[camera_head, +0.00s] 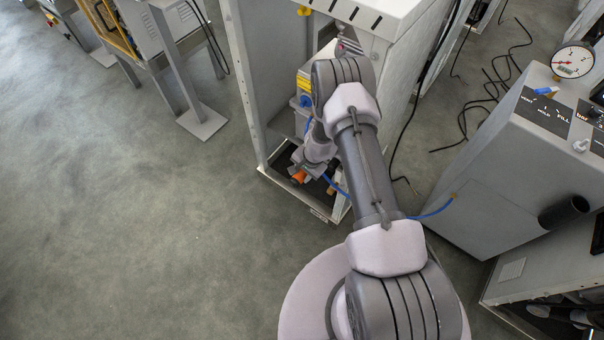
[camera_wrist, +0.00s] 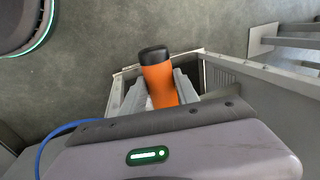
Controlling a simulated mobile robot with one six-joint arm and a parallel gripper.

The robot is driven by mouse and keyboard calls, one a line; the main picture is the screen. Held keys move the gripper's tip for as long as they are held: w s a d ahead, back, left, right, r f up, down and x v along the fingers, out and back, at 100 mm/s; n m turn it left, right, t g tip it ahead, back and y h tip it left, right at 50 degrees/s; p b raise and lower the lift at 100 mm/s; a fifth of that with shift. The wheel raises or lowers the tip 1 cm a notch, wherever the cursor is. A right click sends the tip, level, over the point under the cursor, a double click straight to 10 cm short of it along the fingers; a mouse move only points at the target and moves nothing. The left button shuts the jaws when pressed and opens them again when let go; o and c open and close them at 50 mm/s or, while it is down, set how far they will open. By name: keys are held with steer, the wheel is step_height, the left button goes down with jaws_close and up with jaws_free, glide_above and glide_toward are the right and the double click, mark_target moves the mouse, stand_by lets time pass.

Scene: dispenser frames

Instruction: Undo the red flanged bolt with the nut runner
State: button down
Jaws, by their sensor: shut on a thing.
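My gripper (camera_wrist: 161,90) is shut on an orange tool with a black end cap, which I take to be the nut runner (camera_wrist: 160,80). In the wrist view its body stands between the two grey fingers, with the black end pointing up in the picture. In the head view the orange of the nut runner (camera_head: 299,177) shows low at the front opening of the tall grey cabinet (camera_head: 249,80), and my gripper is mostly hidden by my arm. I cannot make out the red flanged bolt in either view. My arm covers much of the cabinet's inside.
A yellow and blue unit (camera_head: 303,88) sits inside the cabinet, left of my arm. A blue hose (camera_head: 432,211) runs by my arm. A grey console with a gauge (camera_head: 573,62) stands at right. Black cables lie on the floor behind.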

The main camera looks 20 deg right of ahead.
steer(key=shift+w+d+r+b, duration=0.1)
steer(key=shift+w+r+b, duration=0.05)
steer(key=shift+b, duration=0.45)
steer(key=shift+a+f+b, duration=0.25)
steer(key=shift+b, duration=0.7)
steer(key=s+a+b, duration=0.1)
steer(key=b, duration=0.1)
steer(key=shift+s+a+f+b, duration=0.1)
steer(key=shift+s+a+b, duration=0.1)
steer(key=shift+b, duration=0.2)
steer(key=s+a, duration=0.3)
steer(key=a, duration=0.1)
steer(key=shift+r, duration=0.25)
steer(key=shift+w+r, duration=0.1)
